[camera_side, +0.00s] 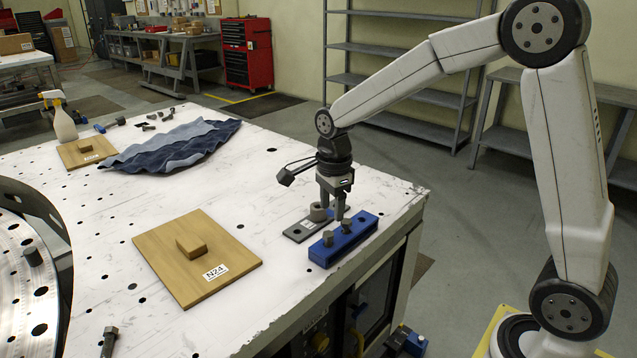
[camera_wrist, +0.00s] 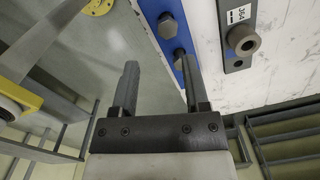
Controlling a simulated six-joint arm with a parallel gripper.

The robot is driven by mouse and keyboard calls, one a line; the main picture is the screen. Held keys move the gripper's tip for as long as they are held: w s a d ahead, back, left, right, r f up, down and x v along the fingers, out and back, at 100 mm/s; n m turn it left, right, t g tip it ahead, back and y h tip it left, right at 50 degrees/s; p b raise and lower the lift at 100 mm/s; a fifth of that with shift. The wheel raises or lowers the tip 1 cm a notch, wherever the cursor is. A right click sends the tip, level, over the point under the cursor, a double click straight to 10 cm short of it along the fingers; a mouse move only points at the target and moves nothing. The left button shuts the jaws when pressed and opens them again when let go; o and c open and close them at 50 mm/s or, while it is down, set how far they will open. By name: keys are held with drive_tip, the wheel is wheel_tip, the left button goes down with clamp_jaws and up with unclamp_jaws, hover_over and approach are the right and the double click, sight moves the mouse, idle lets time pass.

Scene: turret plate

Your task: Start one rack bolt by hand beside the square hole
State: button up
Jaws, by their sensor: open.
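The blue rack (camera_side: 345,243) sits near the right edge of the white table, and two dark hex-headed bolts show in it. In the wrist view the far bolt (camera_wrist: 167,25) and the nearer bolt (camera_wrist: 179,58) stand in the blue strip. My gripper (camera_side: 333,208) is open and points down just behind the rack, with nothing visible between its fingers. In the wrist view its fingertips (camera_wrist: 158,68) are apart, the right one close to the nearer bolt. I cannot make out a square hole.
A grey plate with a round collar (camera_side: 317,212) lies beside the rack. A wooden board (camera_side: 197,262) labelled N24 carries a wooden block. A loose bolt (camera_side: 109,341) is at the front.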

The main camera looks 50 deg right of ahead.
sight(328, 234)
drive_tip(key=shift+w+d+r+m, duration=0.15)
drive_tip(key=shift+w+m, duration=0.15)
drive_tip(key=shift+m, duration=0.25)
drive_tip(key=shift+w+r+m, duration=0.15)
drive_tip(key=shift+w+m, duration=0.1)
drive_tip(key=shift+m, duration=0.3)
drive_tip(key=shift+f, duration=0.2)
drive_tip(key=shift+f, duration=3.8)
drive_tip(key=shift+c, duration=0.2)
clamp_jaws()
drive_tip(key=shift+r, duration=0.15)
drive_tip(key=shift+r, duration=2.1)
